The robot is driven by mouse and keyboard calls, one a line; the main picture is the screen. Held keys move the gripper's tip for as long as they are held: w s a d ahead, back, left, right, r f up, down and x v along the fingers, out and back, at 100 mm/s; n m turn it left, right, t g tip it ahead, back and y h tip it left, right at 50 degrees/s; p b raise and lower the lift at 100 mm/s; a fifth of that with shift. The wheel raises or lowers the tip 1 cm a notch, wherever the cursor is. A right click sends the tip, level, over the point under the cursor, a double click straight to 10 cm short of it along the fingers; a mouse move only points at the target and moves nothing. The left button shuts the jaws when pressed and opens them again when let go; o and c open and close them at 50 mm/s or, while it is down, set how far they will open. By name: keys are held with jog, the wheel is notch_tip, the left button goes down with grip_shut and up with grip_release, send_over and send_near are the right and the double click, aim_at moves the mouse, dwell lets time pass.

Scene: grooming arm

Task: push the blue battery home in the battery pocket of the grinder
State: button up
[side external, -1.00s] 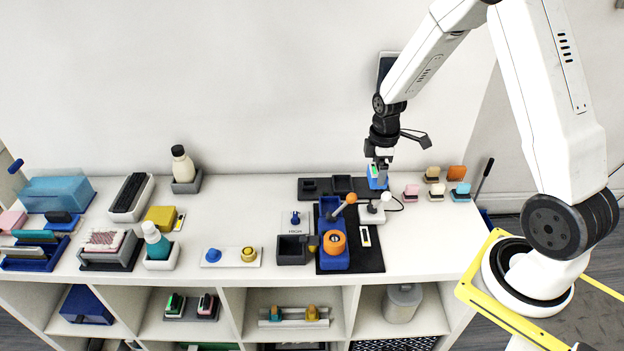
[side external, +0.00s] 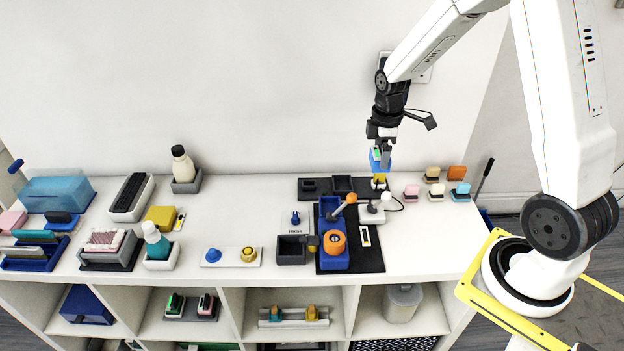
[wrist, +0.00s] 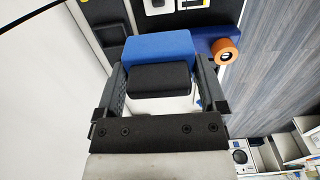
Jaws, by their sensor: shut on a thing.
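The blue battery (side external: 379,163) is held between the fingers of my gripper (side external: 384,151), a little above the back right of the shelf top. In the wrist view the battery (wrist: 160,47) shows a bright blue body with a black block between my fingers (wrist: 162,85). The grinder (side external: 328,261) is a blue body with an orange wheel (side external: 334,239) on a black mat, to the left and front of my gripper. It also shows in part behind the battery in the wrist view. I cannot make out its battery pocket.
A yellow piece (side external: 379,183) sits just under the battery. A white-knobbed stand (side external: 372,213) and an orange-ended lever (side external: 345,202) rise near the grinder. A grey box (side external: 292,249) sits left of the grinder.

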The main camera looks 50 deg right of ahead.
jog(key=w+a, duration=0.7)
jog(key=w, duration=0.2)
notch_tip(320, 180, down, 7)
jog(key=shift+s, duration=0.25)
jog(key=shift+a+f, duration=0.1)
jog(key=shift+f, duration=0.1)
jog(key=shift+f, duration=2.75)
jog(key=shift+f, duration=1.45)
jog(key=o, duration=1.1)
jog(key=shift+c, duration=0.2)
notch_tip(320, 180, up, 8)
